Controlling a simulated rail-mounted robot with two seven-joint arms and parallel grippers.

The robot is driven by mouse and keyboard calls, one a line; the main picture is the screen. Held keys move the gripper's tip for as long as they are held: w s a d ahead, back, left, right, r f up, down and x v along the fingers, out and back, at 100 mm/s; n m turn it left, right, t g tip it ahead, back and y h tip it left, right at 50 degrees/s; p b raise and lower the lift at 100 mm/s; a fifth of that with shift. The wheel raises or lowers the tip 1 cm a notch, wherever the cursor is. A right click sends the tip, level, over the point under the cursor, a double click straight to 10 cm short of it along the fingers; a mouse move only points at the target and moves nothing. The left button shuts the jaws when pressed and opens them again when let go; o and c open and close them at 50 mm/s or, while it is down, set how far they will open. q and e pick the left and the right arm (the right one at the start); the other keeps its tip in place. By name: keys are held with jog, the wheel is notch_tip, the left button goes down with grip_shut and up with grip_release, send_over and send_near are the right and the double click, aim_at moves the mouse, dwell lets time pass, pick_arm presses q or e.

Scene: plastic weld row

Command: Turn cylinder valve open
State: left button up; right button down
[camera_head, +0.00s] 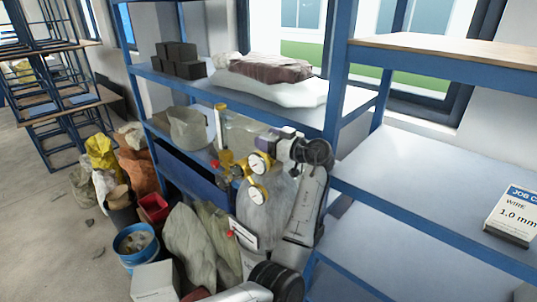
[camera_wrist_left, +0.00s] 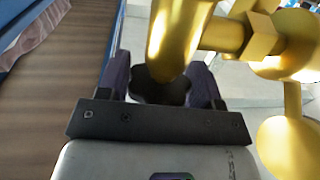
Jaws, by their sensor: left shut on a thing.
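A grey gas cylinder (camera_head: 268,212) stands in front of the shelving in the head view. A brass regulator with two round gauges, an upper gauge (camera_head: 260,163) and a lower gauge (camera_head: 257,195), sits at its top. My left gripper (camera_head: 268,141) reaches in from the right at the regulator's height. In the left wrist view my left gripper (camera_wrist_left: 161,84) is shut on a dark lobed valve knob (camera_wrist_left: 160,90), with one finger on each side. Brass pipework (camera_wrist_left: 225,35) rises over and right of the knob. The knob is hidden in the head view. My right gripper is out of view.
Blue shelving (camera_head: 335,100) stands close behind the cylinder. Filled sacks (camera_head: 190,245), a blue bucket (camera_head: 135,243) and a white box (camera_head: 155,282) crowd the floor at left. A job card box (camera_head: 513,216) stands on the right shelf, which is otherwise largely clear.

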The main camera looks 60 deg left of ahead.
pick_arm(q)
jog(key=n+g+h+b, duration=0.2)
jog(key=g+b, duration=0.1)
jog(key=shift+f+n+g, duration=0.15)
jog(key=shift+n+g, duration=0.15)
jog(key=shift+n+g+h, duration=0.6)
jog(key=shift+n+g, duration=0.1)
jog(key=shift+r+n+g+h+b, duration=0.2)
jog(key=shift+n+g+h+b, duration=0.25)
jog(key=shift+n+g+h, duration=0.45)
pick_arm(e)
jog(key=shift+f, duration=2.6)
pick_arm(q)
jog(key=shift+g+h, duration=0.4)
jog(key=shift+h, duration=0.1)
jog(key=o, duration=0.9)
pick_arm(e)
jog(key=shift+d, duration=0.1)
